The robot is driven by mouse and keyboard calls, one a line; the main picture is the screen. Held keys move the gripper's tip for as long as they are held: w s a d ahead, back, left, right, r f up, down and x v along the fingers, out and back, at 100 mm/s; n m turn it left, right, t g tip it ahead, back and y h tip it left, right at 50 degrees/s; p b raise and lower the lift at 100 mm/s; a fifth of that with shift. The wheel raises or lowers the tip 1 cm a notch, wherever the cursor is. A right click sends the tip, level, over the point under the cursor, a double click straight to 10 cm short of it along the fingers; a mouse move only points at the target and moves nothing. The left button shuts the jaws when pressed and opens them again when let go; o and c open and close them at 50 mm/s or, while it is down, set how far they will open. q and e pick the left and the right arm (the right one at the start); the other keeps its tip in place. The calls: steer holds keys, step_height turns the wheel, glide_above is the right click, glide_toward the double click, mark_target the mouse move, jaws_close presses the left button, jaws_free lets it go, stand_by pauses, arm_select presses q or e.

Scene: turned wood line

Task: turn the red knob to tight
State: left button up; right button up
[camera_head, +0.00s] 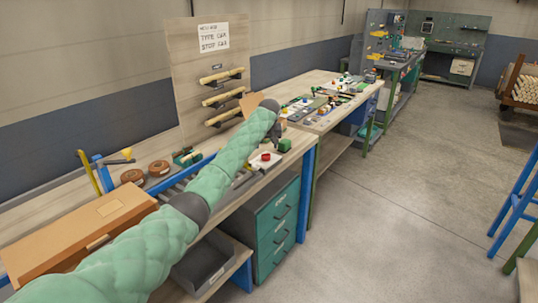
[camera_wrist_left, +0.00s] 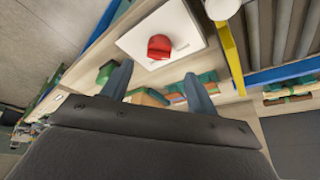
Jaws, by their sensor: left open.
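The red knob (camera_head: 265,156) sits on a white plate (camera_head: 257,163) on the near bench, just below my left gripper in the head view. In the left wrist view the red knob (camera_wrist_left: 160,46) stands on its white plate (camera_wrist_left: 186,22), with small lettering beside it that I cannot read surely. My left gripper (camera_wrist_left: 156,78) is open and empty, its two fingers apart. The knob appears beyond the fingertips, and I see no contact. In the head view the left gripper (camera_head: 277,140) is small and partly hidden by its arm. My right gripper is not in view.
A green block (camera_head: 285,145) lies beside the plate. A cardboard box (camera_head: 80,232) and brown discs (camera_head: 132,176) are farther left on the bench. A wooden board (camera_head: 205,85) with pegs rises behind. Teal drawers (camera_head: 277,228) stand below. Open floor lies to the right.

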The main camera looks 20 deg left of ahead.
mark_target(266, 154)
arm_select(q)
steer(key=shift+n, duration=0.4)
steer(key=p+x, duration=0.1)
steer(key=x, duration=0.4)
steer(key=shift+w+d+f+p, duration=0.1)
steer(key=shift+w+f+p, duration=0.1)
steer(key=shift+f+p, duration=0.2)
steer(key=shift+x, duration=0.75)
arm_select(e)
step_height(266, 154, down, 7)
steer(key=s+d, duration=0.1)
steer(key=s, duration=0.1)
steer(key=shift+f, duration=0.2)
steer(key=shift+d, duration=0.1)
arm_select(q)
steer(key=shift+f, duration=0.1)
steer(key=c, duration=1)
